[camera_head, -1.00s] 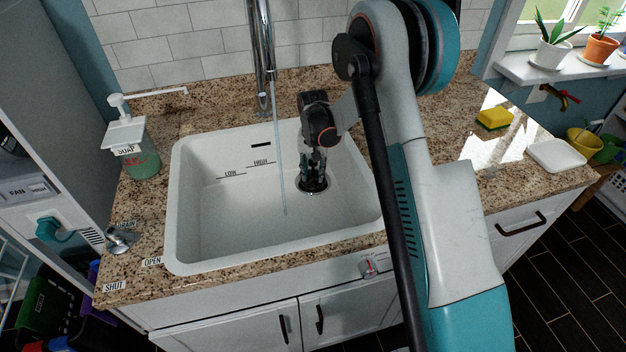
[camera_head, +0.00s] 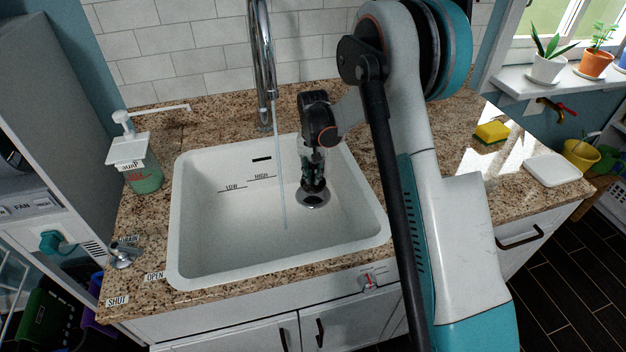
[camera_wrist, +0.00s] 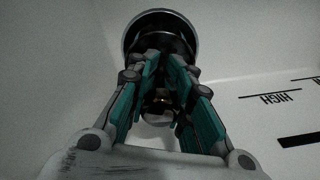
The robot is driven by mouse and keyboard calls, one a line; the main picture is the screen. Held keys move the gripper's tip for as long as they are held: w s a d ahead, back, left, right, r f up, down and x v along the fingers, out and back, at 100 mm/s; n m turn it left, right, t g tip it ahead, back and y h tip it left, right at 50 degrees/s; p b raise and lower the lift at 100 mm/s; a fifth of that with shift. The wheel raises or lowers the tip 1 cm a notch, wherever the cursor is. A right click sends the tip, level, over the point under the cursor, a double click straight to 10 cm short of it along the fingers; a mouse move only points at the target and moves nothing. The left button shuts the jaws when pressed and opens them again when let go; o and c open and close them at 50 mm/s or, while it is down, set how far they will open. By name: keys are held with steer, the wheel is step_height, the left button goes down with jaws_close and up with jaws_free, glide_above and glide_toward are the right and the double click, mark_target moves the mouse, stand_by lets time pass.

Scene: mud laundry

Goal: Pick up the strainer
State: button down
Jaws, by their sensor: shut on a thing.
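The strainer (camera_head: 313,202) shows as a round metal piece with a dark middle at the drain of the white sink. In the wrist view its shiny rim (camera_wrist: 188,22) is at the top, beyond my fingertips. My gripper (camera_head: 313,187) points down into the sink from above and is shut on the strainer's middle. In the wrist view the fingers of my gripper (camera_wrist: 165,60) close in over the dark centre. The grasped part is mostly hidden by the fingers. I cannot tell whether the strainer is seated or lifted clear of the drain.
The white sink (camera_head: 215,240) surrounds my gripper. A thin water stream falls from the faucet (camera_head: 262,60), left of my gripper. A soap bottle (camera_head: 142,178) stands left on the granite counter. A yellow sponge (camera_head: 491,132) and white dish (camera_head: 552,170) lie right.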

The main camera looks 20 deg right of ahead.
step_height(320, 180, up, 15)
steer(key=p, duration=0.4)
steer(key=shift+r, duration=0.2)
